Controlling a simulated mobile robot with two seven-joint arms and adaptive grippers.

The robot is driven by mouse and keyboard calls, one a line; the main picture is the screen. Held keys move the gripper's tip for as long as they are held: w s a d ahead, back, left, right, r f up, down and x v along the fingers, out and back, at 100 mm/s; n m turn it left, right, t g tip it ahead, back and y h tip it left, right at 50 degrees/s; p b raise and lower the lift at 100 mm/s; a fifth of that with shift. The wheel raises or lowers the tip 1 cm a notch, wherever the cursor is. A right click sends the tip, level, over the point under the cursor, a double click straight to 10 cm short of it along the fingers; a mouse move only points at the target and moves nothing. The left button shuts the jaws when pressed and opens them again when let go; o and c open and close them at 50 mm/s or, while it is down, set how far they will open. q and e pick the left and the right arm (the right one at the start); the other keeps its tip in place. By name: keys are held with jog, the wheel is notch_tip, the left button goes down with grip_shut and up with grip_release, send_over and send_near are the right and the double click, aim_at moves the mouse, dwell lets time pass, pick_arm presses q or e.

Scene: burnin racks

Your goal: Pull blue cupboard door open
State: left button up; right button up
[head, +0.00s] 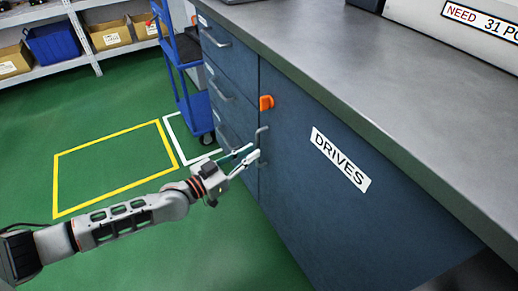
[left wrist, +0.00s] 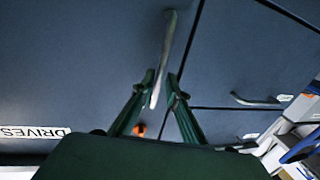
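The blue cupboard door (head: 330,215) bears a white DRIVES label (head: 340,160) and sits flush in the cabinet front, closed. Its upright metal handle (head: 263,135) is near the door's left edge. An orange latch piece (head: 266,102) sits above the handle; it also shows in the left wrist view (left wrist: 139,131). My left gripper (head: 252,152) is at the handle with its fingers apart. In the left wrist view, the handle (left wrist: 167,45) runs between the two fingertips (left wrist: 162,77); I see no clear grip on it. My right gripper is not in view.
Blue drawers (head: 228,55) with bar handles are left of the door. A grey worktop (head: 350,60) overhangs above. A blue trolley (head: 185,75) stands beyond the cabinet. Green floor with a yellow-marked rectangle (head: 110,165) lies clear at left.

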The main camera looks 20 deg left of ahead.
aim_at(257, 164)
pick_arm(q)
jog(key=shift+b+x, duration=0.35)
jog(key=shift+x, duration=1.4)
grip_shut()
